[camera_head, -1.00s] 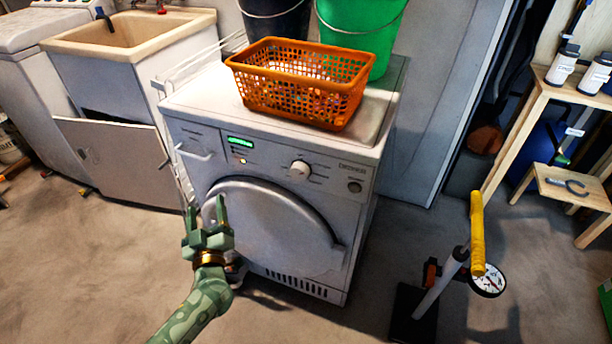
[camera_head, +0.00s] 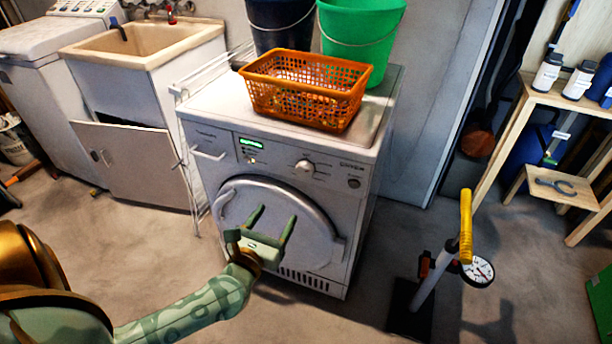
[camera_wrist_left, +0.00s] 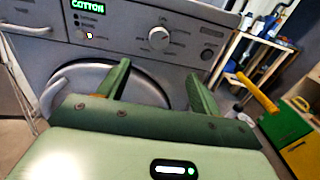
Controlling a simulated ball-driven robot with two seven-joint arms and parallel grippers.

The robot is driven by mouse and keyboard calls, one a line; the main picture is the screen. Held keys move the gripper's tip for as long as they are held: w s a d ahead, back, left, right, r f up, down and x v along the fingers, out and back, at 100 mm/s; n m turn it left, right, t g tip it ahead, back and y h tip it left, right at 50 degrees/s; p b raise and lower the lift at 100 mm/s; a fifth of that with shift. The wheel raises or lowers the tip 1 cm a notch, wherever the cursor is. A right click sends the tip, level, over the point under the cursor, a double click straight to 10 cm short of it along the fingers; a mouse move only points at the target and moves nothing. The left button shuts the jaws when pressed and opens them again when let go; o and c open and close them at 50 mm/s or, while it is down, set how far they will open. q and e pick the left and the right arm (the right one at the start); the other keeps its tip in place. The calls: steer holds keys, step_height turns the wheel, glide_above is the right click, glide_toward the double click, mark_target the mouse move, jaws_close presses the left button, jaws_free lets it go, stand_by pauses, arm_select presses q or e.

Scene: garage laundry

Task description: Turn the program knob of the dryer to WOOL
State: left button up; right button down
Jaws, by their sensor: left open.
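The dryer (camera_head: 205,165) is a white front-loader in the middle of the head view. Its round white program knob (camera_head: 305,167) sits on the upper front panel, right of a lit green display (camera_head: 251,143). My right gripper is not in view.
An orange basket (camera_head: 262,98) and a green bucket (camera_head: 372,45) stand on the dryer. A sink cabinet (camera_head: 125,165) with a low door stands to the left. A floor pump (camera_head: 466,225) stands on the floor at right, near a wooden shelf (camera_head: 505,150).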

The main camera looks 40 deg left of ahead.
mark_target(303, 172)
arm_select(q)
steer(key=b+x, duration=0.2)
steer(key=x, duration=1.3)
steer(key=shift+a+f+b, duration=0.15)
steer(key=shift+b, duration=0.15)
steer(key=shift+w+a, duration=0.15)
steer(key=shift+w, duration=0.4)
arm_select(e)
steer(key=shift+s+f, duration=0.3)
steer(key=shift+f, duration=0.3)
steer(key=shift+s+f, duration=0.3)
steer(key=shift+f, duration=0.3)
arm_select(q)
steer(key=c, duration=1)
